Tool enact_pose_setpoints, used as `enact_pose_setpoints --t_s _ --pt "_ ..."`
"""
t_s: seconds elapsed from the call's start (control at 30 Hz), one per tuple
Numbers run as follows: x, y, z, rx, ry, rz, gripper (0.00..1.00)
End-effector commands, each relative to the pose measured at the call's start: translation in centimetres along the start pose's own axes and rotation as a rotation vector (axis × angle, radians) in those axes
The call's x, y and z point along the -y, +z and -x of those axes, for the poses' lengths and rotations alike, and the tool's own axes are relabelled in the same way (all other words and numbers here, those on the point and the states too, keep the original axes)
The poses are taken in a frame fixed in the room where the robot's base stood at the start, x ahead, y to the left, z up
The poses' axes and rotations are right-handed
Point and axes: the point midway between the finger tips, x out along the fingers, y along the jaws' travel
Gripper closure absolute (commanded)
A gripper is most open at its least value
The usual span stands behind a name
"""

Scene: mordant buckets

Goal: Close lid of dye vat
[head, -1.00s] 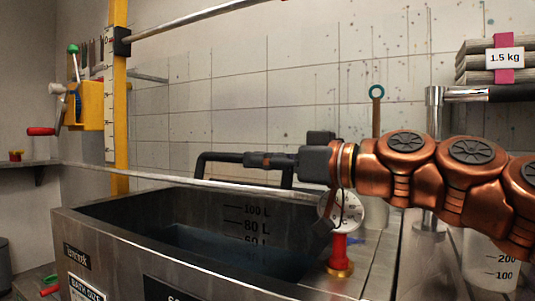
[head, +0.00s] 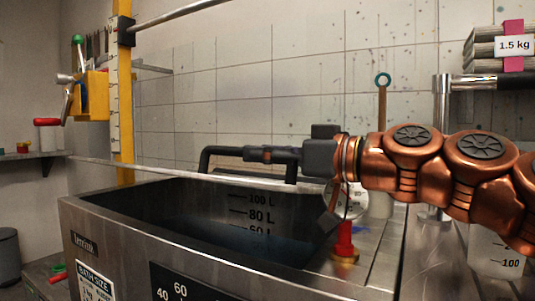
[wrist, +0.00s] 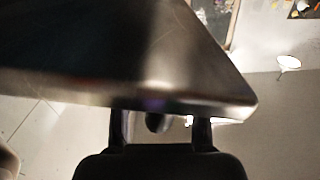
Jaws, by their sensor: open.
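The dye vat (head: 190,250) is a steel tub with a dark inside and litre marks on its inner wall. Its top is uncovered. A thin pale edge (head: 160,171), perhaps the lid's, runs along the back of the opening. A black bar (head: 222,151) with downturned ends stands behind it. My gripper (head: 250,155) reaches in from the right along this bar. In the wrist view, the fingertips (wrist: 160,118) stand apart at the edge of a dark metal plate (wrist: 130,55), which hides part of them. I cannot tell whether they touch it.
A red post (head: 345,236) with a brass base and a partly hidden dial stand at the vat's right. A yellow upright (head: 123,120) with a crank box (head: 90,95) stands at the left. The tiled wall is close behind.

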Motion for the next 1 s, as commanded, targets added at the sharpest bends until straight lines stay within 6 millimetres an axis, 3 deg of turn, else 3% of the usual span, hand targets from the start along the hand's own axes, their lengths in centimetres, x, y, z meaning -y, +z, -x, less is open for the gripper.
enact_pose_setpoints --t_s 0.17,0.33,0.8,1.0 --pt "0.0 0.0 0.1 0.000 0.001 0.000 0.57" --pt "0.0 -0.1 1.4 -0.002 0.001 0.000 0.57" --pt "0.0 -0.1 9.8 -0.004 0.004 0.002 0.57" --pt "0.1 0.0 11.7 0.000 0.001 0.001 0.57"
